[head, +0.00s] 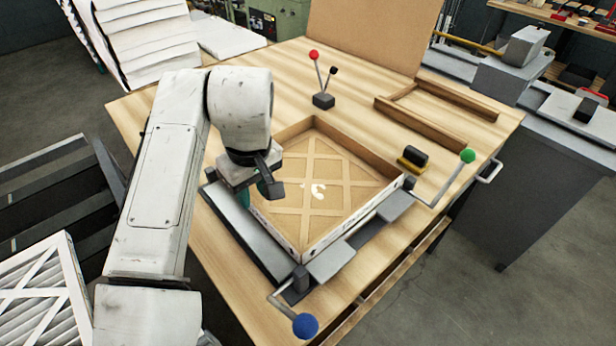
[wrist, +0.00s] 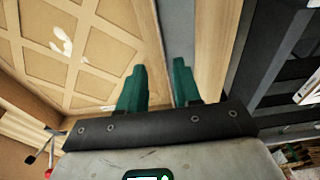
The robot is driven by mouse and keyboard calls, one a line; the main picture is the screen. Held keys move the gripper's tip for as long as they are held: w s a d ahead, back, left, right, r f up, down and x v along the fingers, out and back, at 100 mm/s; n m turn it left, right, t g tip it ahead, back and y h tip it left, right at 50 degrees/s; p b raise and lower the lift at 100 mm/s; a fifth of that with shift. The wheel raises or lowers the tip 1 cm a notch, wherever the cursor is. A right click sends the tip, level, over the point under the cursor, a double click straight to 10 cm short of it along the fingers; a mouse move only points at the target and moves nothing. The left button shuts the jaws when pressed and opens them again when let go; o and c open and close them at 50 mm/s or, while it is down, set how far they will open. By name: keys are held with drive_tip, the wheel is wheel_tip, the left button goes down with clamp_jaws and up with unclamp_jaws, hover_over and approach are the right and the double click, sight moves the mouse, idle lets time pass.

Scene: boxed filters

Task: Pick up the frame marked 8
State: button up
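A shallow cardboard frame (head: 330,170) with a diagonal lattice lies in a clamp fixture on the wooden table. It also shows in the wrist view (wrist: 85,52). White blotches mark its lattice; I cannot read an 8 on it. My gripper (head: 245,195) is at the frame's left side in the head view, its fingers mostly hidden by its body. In the wrist view my gripper (wrist: 158,82) has its two green fingers apart, with the frame's side wall running toward the gap between them. I cannot tell whether the fingers touch the wall.
Grey clamp bars (head: 245,235) flank the frame. A blue-knobbed lever (head: 305,325) and a green-knobbed lever (head: 467,156) stick out at its right side. A red-knobbed lever (head: 314,56) stands behind. White pleated filters (head: 45,295) stand at lower left. A wooden U-shaped guide (head: 430,125) lies at back right.

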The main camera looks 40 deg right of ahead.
sight(252, 203)
drive_tip(key=shift+w+a+f+p, duration=0.15)
drive_tip(key=shift+f+p, duration=0.15)
drive_tip(key=shift+f, duration=0.85)
drive_tip(key=shift+w+a+f+p, duration=0.15)
drive_tip(key=shift+f+p, duration=0.1)
drive_tip(key=shift+f, duration=0.9)
drive_tip(key=shift+d, duration=0.1)
clamp_jaws()
